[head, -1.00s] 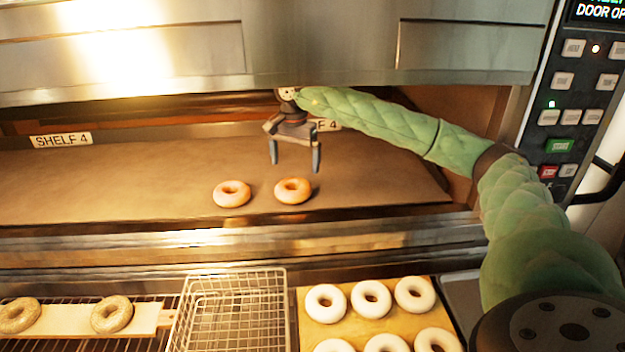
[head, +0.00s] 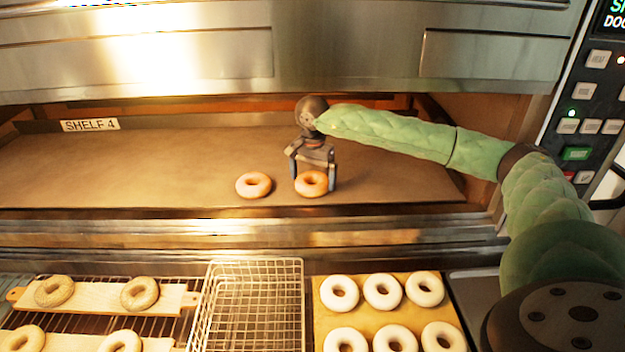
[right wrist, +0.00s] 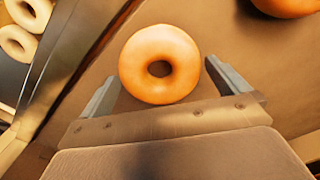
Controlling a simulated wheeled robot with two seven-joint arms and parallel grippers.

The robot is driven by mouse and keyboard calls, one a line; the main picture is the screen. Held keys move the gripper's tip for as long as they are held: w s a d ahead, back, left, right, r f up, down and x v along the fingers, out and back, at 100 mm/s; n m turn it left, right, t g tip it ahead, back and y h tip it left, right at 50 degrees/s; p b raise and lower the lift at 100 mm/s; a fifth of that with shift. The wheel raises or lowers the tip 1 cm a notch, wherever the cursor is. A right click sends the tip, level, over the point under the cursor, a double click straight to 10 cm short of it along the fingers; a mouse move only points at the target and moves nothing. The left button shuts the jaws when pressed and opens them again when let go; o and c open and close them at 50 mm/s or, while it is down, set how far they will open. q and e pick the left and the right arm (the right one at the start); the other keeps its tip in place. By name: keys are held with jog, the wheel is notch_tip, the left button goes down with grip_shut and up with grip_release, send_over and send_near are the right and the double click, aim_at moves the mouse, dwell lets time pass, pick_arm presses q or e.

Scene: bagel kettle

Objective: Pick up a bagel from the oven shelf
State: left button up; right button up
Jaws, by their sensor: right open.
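Two golden-brown bagels lie side by side on the oven shelf (head: 120,165) marked "SHELF 4". The left bagel (head: 253,185) is clear of my gripper. The right bagel (head: 311,183) lies below my right gripper (head: 312,178). In the right wrist view this bagel (right wrist: 160,64) appears between the two spread fingers, with a gap showing on each side. My right gripper is open and holds nothing. Part of the other bagel (right wrist: 287,5) shows at the top right of the wrist view. My left gripper is not in view.
Below the oven front, a wire basket (head: 252,262) stands empty. A board (head: 440,312) of several pale bagels is right of it, and wooden boards (head: 105,292) with seeded bagels lie left. The oven's upper hood (head: 300,60) hangs over the shelf. The shelf's left side is clear.

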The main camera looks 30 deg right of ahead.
jog(key=shift+f, duration=0.35)
jog(key=c, duration=0.7)
jog(key=shift+o, duration=0.2)
jog(key=shift+r, duration=0.1)
